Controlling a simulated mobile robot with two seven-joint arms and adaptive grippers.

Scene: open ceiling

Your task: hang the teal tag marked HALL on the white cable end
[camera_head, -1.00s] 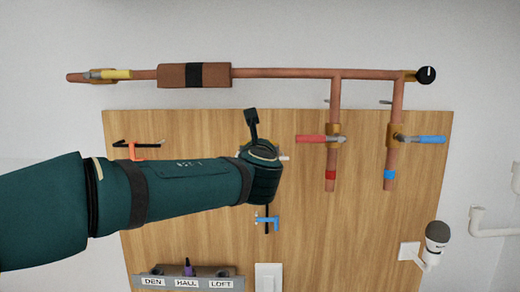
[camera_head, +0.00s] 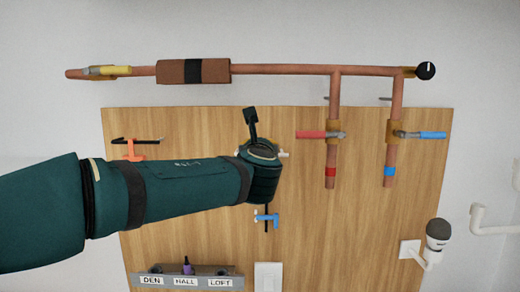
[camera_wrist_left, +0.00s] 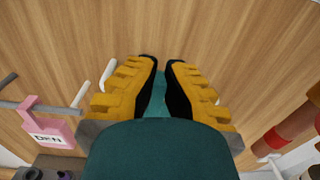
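In the left wrist view my left gripper (camera_wrist_left: 160,68) has its two yellow-and-black fingers close together around a narrow teal neck. The neck runs into a wide dark teal body, which looks like the teal tag (camera_wrist_left: 160,150) close to the camera. Its HALL lettering does not show. White rod-like ends stand out from the board left of the fingers; the nearest, apparently a white cable end (camera_wrist_left: 108,72), is apart from the teal piece. In the head view my forearm and wrist hide the gripper and tag; a small white tip (camera_head: 284,154) shows beside the wrist. My right gripper is not in view.
A pink DEN tag (camera_wrist_left: 48,128) hangs on a grey rod at left in the wrist view. A labelled rack (camera_head: 190,282) is at the board's bottom. Copper pipes (camera_head: 331,110) with red and blue handles are at right. Blue (camera_head: 266,218) and orange (camera_head: 130,150) clips flank my arm.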

